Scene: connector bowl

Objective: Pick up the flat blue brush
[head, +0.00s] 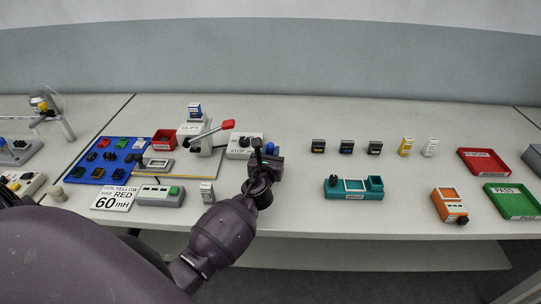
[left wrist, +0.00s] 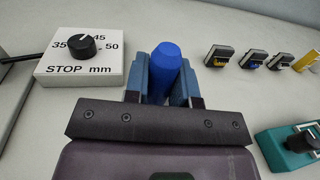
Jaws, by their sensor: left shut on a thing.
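My left gripper (head: 268,155) is over the table, just right of the STOP mm box. In the left wrist view the gripper (left wrist: 166,85) is shut on a smooth blue piece with a rounded end, the blue brush (left wrist: 167,56). The brush sits between the two fingers and sticks out past their tips. Its lower part is hidden by the fingers and the gripper body, so I cannot see bristles. In the head view the brush shows only as a small blue patch at the fingertips. My right gripper is not in view.
The white STOP mm box (left wrist: 83,58) with a black knob stands left of the gripper. Several small connectors (head: 347,147) stand in a row to the right. A teal fixture (head: 351,194) lies in front of them. A blue tray (head: 84,174) is at left; red (head: 484,171) and green (head: 512,211) trays are at far right.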

